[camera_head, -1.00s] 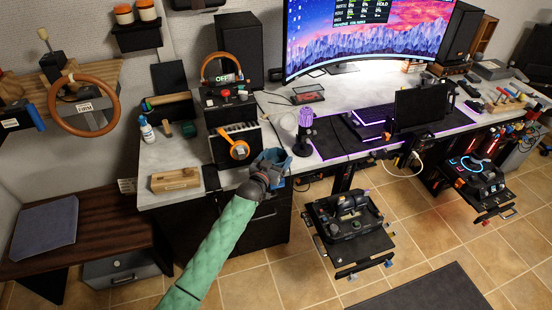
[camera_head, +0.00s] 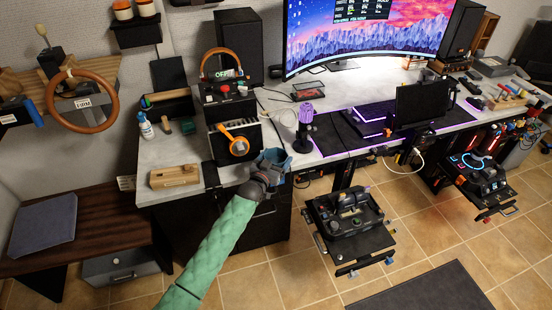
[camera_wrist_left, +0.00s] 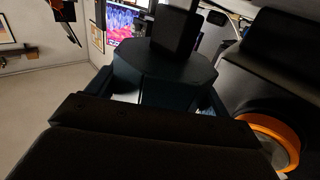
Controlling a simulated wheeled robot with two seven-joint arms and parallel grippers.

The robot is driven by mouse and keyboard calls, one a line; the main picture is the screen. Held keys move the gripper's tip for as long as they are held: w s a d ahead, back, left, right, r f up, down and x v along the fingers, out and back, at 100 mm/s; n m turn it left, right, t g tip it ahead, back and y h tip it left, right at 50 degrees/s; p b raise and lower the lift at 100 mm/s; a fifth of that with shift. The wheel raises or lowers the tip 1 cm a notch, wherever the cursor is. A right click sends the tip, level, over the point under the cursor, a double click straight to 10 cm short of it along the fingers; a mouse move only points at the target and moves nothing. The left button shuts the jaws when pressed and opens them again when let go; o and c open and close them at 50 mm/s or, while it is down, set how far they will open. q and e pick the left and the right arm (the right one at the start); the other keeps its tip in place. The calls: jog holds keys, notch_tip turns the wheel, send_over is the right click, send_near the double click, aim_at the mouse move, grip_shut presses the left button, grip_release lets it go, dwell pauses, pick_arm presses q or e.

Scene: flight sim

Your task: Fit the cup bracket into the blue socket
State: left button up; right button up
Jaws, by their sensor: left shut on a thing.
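My left gripper (camera_head: 272,166) is at the front edge of the desk, below the box with the orange ring. It is shut on a blue-grey piece, which I take to be the cup bracket (camera_head: 284,169). In the left wrist view the held piece (camera_wrist_left: 165,72) is dark teal with a broad, angular top, between the dark fingers. I cannot make out the blue socket apart from this piece, nor whether the piece is seated in anything. My right gripper is not in view.
The box with the orange ring (camera_head: 238,146) stands close behind the gripper; the ring also shows at the right of the left wrist view (camera_wrist_left: 272,140). A wooden block (camera_head: 175,177) lies to the left on the desk (camera_head: 160,155). A purple microphone (camera_head: 305,113) stands to the right.

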pick_arm(q)
jog(key=shift+f+b, duration=0.45)
jog(key=shift+f, duration=0.25)
jog(key=o, duration=1)
jog(key=shift+o, duration=0.2)
jog(key=b+v, duration=0.2)
jog(key=v, duration=0.5)
jog(key=shift+s+a, duration=0.15)
jog(key=shift+s, duration=0.25)
jog(key=shift+f, duration=0.1)
